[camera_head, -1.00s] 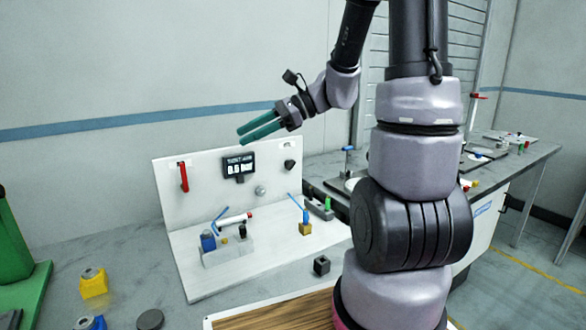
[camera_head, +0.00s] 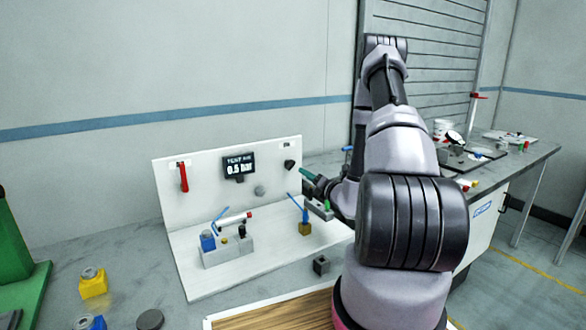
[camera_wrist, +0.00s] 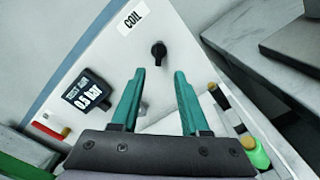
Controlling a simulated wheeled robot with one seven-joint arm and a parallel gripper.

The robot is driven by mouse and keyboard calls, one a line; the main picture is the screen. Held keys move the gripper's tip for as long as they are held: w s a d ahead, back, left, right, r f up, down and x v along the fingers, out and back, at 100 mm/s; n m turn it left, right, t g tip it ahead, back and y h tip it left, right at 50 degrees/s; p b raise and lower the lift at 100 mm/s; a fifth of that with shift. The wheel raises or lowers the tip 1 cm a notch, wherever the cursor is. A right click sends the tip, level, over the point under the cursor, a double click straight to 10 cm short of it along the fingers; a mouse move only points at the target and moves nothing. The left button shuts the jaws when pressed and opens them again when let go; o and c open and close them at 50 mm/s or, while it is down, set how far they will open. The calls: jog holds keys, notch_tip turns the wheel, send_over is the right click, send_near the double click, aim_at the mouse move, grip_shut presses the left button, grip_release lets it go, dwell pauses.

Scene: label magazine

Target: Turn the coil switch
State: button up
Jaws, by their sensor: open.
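The coil switch (camera_wrist: 158,50) is a black knob on the white upright panel, below a label reading COIL in the wrist view. In the head view the switch (camera_head: 289,164) sits at the panel's upper right. My gripper (camera_wrist: 158,78) has two green fingers, spread apart with nothing between them. In the wrist view the knob lies beyond the fingertips, roughly between them. In the head view my gripper (camera_head: 305,173) is just right of the switch, close to the panel's right edge. Whether a finger touches the knob cannot be told.
A display (camera_head: 239,167) reading 0.5 bar and a red lever (camera_head: 183,177) are on the panel. A green part (camera_wrist: 257,155) lies right of my fingers.

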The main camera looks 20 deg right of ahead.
aim_at(292, 166)
jog(key=w, duration=0.3)
jog(key=w+a, duration=0.1)
jog(key=w, duration=0.2)
jog(key=w+a, duration=0.1)
jog(key=w, duration=0.2)
jog(key=shift+w+r, duration=0.1)
jog(key=shift+w, duration=0.3)
grip_shut()
